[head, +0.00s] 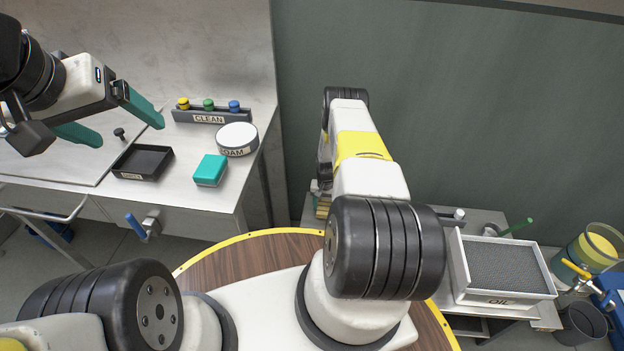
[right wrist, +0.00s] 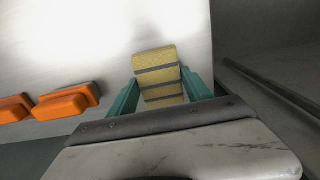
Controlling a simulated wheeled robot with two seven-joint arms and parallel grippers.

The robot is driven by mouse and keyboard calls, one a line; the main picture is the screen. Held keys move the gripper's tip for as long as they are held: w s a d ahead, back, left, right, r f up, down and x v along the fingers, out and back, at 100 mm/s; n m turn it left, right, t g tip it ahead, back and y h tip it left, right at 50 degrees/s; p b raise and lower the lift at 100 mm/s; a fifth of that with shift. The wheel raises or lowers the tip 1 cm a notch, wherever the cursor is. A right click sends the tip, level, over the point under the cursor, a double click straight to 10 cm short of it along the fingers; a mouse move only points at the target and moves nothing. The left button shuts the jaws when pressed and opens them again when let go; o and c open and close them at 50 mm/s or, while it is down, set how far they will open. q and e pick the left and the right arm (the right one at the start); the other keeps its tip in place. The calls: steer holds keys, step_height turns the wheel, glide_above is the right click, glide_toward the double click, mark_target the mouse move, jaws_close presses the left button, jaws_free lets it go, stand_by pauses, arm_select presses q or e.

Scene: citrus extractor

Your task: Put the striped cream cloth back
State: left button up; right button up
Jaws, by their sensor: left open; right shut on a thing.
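The striped cream cloth (right wrist: 156,70), pale yellow with grey stripes, stands between the green fingers of my right gripper (right wrist: 160,88) in the right wrist view. The gripper is shut on it. A small part of the cloth (head: 323,207) shows in the head view, left of my right arm, which hides most of it and the gripper. My left gripper (head: 130,131) is open and empty above the metal counter at the upper left. Where the cloth belongs cannot be told from these frames.
The counter holds a dark tray (head: 143,162), a teal sponge (head: 210,170), a FOAM tub (head: 237,138) and a CLEAN rack (head: 211,115). An OIL tray (head: 502,268) stands at right. Orange blocks (right wrist: 62,104) lie left of the cloth in the right wrist view.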

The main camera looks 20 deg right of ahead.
steer(key=shift+f, duration=0.25)
steer(key=shift+f, duration=0.15)
steer(key=o, duration=1.6)
